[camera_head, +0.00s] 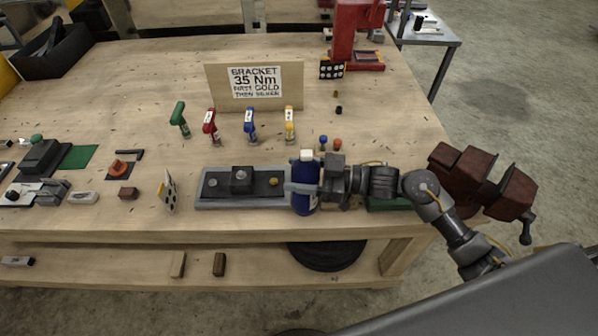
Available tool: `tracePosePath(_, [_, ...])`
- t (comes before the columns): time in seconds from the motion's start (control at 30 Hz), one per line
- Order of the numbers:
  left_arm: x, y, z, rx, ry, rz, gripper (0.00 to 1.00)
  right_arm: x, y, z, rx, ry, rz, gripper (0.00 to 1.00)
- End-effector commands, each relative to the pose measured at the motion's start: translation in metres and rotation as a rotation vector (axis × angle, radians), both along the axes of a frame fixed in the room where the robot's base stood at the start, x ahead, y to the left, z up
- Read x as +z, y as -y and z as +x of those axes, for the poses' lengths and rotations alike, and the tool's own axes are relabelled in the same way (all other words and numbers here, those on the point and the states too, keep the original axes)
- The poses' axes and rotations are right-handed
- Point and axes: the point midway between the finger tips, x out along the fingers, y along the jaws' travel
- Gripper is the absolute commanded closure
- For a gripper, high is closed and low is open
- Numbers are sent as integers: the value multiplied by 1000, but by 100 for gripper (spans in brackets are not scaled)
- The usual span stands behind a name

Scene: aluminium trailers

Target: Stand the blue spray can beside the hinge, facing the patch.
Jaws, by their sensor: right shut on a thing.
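The blue spray can (305,202) with a white cap stands upright near the front edge of the workbench, right of a grey plate with a dark block (240,189). My right gripper (304,188) reaches in from the right and is shut around the can's body. Whether the can's base touches the bench I cannot tell. I cannot pick out the hinge for sure; small metal parts (52,191) lie at the left. A green patch (78,157) lies flat at the left, and another green piece (388,205) is partly hidden under my right arm. My left gripper is not in view.
A sign (254,86) stands at the back, with green, red, blue and yellow-handled tools (250,125) in front. A dark red vise (482,180) is at the right front corner. A red press (352,35) stands at the back right. Bare wood lies between the tools and plate.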

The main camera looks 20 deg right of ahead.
Motion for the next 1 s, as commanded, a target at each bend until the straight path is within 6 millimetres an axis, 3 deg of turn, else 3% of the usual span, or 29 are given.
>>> tracePosePath(0.03, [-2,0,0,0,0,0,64,-2,0,0,0,0,1,75])
tracePosePath(0.07, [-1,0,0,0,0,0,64,-2,0,0,0,0,0,37])
tracePosePath(0.2, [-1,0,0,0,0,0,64,-2,0,0,0,-1,-1,19])
tracePosePath(0.53, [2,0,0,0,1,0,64,4,0,0,0,0,0,19])
tracePosePath(1.0, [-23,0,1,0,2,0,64,-1,63,-27,-1,-2,-1,19])
